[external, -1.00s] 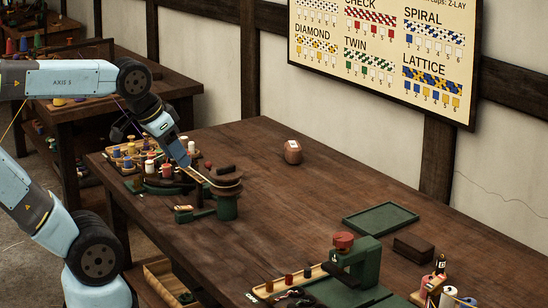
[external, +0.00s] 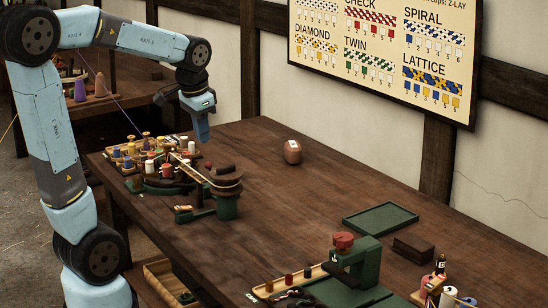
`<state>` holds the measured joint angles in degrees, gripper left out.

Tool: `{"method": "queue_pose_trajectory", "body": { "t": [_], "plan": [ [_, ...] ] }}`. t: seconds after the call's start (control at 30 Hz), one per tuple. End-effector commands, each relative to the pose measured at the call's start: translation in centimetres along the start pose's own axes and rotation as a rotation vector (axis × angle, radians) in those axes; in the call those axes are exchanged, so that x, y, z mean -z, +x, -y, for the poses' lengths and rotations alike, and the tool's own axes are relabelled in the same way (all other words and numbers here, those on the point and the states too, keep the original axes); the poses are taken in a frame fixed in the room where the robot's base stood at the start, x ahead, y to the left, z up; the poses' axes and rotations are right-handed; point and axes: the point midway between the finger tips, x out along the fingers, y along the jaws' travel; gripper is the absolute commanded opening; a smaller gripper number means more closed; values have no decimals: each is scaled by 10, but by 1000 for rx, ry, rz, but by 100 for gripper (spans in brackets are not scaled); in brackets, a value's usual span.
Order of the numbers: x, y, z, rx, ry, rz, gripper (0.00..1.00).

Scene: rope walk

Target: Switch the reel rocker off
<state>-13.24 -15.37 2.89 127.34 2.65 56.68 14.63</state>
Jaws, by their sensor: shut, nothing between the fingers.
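My gripper (external: 202,134) is shut and empty, pointing down in the air above the far left part of the bench. It is above and behind the green braiding stand (external: 227,208) with its wooden top and long pale arm. A small dark box (external: 184,211) with a light-coloured top sits at the bench's front edge, left of that stand. It may carry the reel rocker, but it is too small to tell for sure, and its on or off position cannot be read. My gripper is apart from the box and the stand.
A tray of coloured bobbins (external: 124,158) stands left of the stand. A brown rounded block (external: 292,152) sits near the wall. A green press (external: 352,265), an empty green tray (external: 380,218) and a dark block (external: 413,248) are to the right. The bench middle is clear.

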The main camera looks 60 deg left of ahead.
Motion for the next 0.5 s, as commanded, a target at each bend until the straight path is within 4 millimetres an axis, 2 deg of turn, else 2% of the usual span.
{"method": "queue_pose_trajectory", "body": {
  "t": [0.2, 0.5],
  "plan": [
    [24, 27, 40, 0, -2, 85, 0],
    [45, 69, 98, -11, 1, 195, 0]
  ]
}}
